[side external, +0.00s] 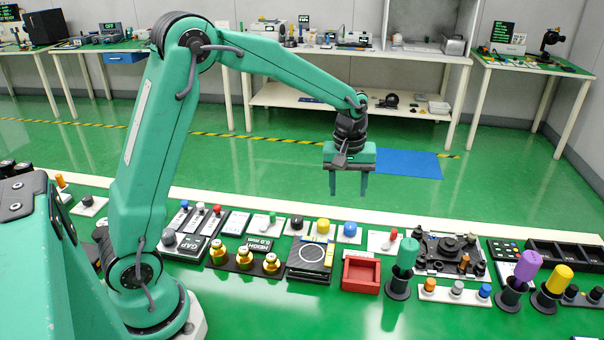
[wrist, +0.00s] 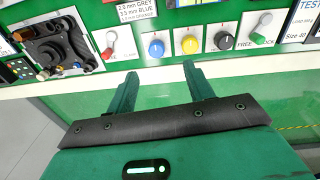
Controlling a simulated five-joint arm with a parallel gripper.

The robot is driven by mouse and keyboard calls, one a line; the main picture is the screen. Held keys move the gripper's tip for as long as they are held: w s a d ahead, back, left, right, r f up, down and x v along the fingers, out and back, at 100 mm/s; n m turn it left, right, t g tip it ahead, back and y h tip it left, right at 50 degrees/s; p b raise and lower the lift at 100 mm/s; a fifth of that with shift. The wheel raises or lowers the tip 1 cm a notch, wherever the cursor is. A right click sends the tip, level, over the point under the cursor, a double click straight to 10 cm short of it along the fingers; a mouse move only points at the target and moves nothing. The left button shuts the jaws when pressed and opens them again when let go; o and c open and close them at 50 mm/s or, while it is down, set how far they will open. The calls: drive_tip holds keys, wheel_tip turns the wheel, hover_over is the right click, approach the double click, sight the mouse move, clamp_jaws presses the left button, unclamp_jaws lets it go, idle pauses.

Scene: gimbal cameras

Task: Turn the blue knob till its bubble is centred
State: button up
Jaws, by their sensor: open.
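The blue knob (side external: 350,229) sits on a white base in the back row of the bench. It also shows in the wrist view (wrist: 156,47), just beyond and between my fingertips. My gripper (side external: 348,195) is open and empty, pointing down above the bench and clear of the knob. In the wrist view its two fingers (wrist: 160,70) are spread apart. A dark tilting device (side external: 449,252) with small coloured knobs stands to the right; it is at the upper left in the wrist view (wrist: 55,48). I cannot make out a bubble.
A yellow knob (side external: 323,227) and a black knob (side external: 297,222) stand left of the blue one. A red-lever switch (side external: 383,240) stands to its right. In front are a red tray (side external: 361,274) and a green-handled post (side external: 405,255). The air around my gripper is free.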

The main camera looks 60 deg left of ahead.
drive_tip(key=n, duration=0.1)
hover_over(350, 225)
drive_tip(key=shift+g, duration=0.3)
wheel_tip(350, 225, down, 4)
drive_tip(key=shift+w+f, duration=0.1)
drive_tip(key=shift+w, duration=0.05)
drive_tip(key=shift+f, duration=0.15)
drive_tip(key=shift+f, duration=3.75)
drive_tip(key=c, duration=1)
